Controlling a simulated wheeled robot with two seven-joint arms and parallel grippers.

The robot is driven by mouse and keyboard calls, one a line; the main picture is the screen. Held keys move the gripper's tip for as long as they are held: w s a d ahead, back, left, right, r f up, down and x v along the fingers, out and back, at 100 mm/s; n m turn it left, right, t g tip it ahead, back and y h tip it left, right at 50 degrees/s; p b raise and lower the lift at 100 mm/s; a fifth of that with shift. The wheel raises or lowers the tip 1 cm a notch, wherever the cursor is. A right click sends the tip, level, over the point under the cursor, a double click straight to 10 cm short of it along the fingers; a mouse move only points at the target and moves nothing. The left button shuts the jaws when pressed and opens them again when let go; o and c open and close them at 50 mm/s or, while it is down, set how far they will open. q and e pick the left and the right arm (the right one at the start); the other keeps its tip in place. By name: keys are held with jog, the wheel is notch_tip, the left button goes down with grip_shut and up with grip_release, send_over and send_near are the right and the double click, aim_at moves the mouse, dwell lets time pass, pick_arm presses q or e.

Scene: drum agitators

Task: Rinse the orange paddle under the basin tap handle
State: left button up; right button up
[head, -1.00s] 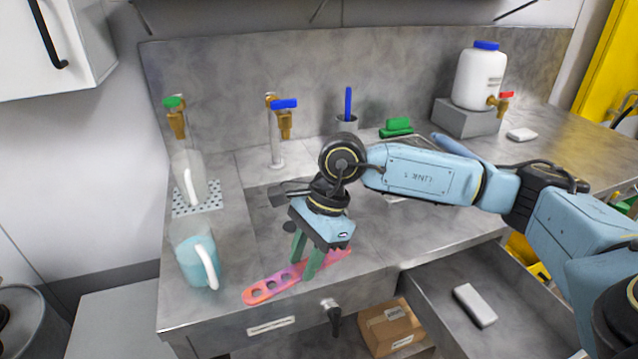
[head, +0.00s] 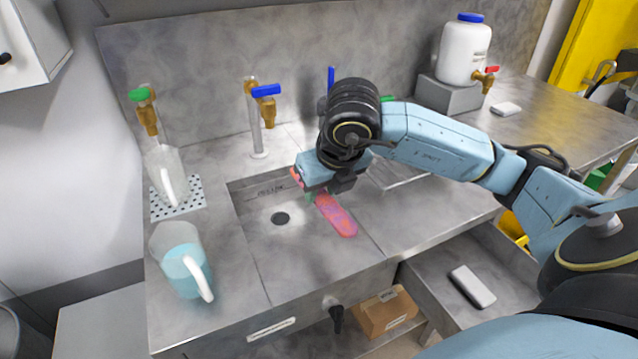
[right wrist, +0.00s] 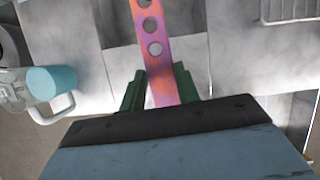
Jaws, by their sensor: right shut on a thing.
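The orange paddle (head: 338,216), stained pink and purple, is held in my right gripper (head: 316,194) above the right side of the basin. Its near end shows below the gripper and a bit of its other end shows left of it. The right wrist view shows the paddle's holed part (right wrist: 153,40) reaching out past the green fingers (right wrist: 160,82), which are shut on it. The basin (head: 272,248) is sunk in the steel counter, with a dark drain (head: 281,218). The basin tap's blue handle (head: 266,91) is behind and left of the gripper. My left gripper is out of view.
A jug with blue liquid (head: 186,265) stands left of the basin. A clear jug (head: 166,178) sits under the green-handled tap (head: 140,94). A white jug with a red tap (head: 465,50) is at the back right. An open drawer (head: 440,285) juts out at front right.

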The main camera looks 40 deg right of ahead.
jog(key=shift+w+d+f, duration=0.1)
jog(key=shift+w+f, duration=0.05)
jog(key=shift+w, duration=0.65)
jog(key=shift+w+d+f, duration=0.1)
jog(key=shift+w+f, duration=0.1)
jog(key=shift+w, duration=0.65)
jog(key=shift+w+d+f, duration=0.1)
jog(key=shift+w+f, duration=0.05)
jog(key=shift+w, duration=0.65)
jog(key=w, duration=0.2)
jog(key=w+f, duration=0.1)
jog(key=w, duration=0.2)
jog(key=shift+d, duration=0.2)
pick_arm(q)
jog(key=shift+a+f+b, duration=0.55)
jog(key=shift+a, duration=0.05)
pick_arm(e)
jog(key=shift+w+d+f, duration=0.1)
jog(key=shift+w+f, duration=0.1)
jog(key=shift+w, duration=0.75)
jog(key=shift+w+d+f, duration=0.1)
jog(key=shift+w+f, duration=0.1)
jog(key=shift+w, duration=0.75)
